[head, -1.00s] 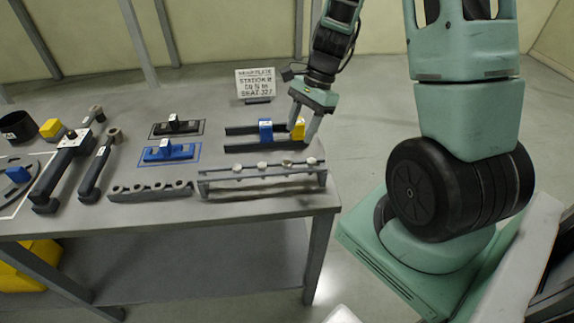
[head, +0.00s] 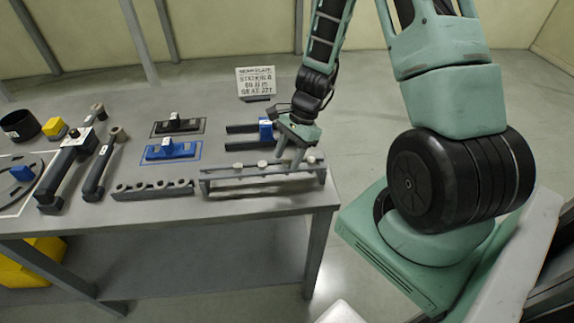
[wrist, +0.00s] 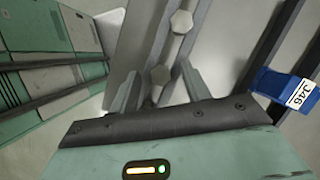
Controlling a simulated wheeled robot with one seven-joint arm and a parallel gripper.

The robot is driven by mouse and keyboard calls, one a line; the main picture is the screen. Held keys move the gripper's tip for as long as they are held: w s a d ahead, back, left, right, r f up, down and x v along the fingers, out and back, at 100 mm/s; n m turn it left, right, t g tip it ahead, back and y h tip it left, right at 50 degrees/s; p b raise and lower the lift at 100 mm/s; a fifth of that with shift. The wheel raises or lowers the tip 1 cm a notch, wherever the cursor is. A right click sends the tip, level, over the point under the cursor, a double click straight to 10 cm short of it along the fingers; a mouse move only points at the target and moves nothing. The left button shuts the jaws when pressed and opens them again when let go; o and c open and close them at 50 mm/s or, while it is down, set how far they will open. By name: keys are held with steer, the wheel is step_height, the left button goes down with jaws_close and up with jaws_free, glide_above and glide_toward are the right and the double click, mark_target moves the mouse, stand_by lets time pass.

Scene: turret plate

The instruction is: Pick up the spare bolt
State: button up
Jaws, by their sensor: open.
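Several pale hex-headed bolts stand in a long grey rack (head: 255,188) at the front right of the table. Bolt heads show at the left (head: 237,167), at the middle (head: 262,163) and at the right end (head: 311,160). None is visibly marked as the spare. My gripper (head: 289,163) is open over the right half of the rack and hides part of it. In the wrist view, one bolt head (wrist: 160,75) lies between the open fingers, with a gap on each side. Another bolt head (wrist: 181,21) lies farther along the rack, beyond the fingertips.
A dark forked holder with a blue block (head: 265,130) lies just behind the rack. A lower grey holed rack (head: 152,190) stands left of it. The table edge is close in front.

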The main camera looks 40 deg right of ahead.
jaws_close()
steer(key=shift+r, duration=0.15)
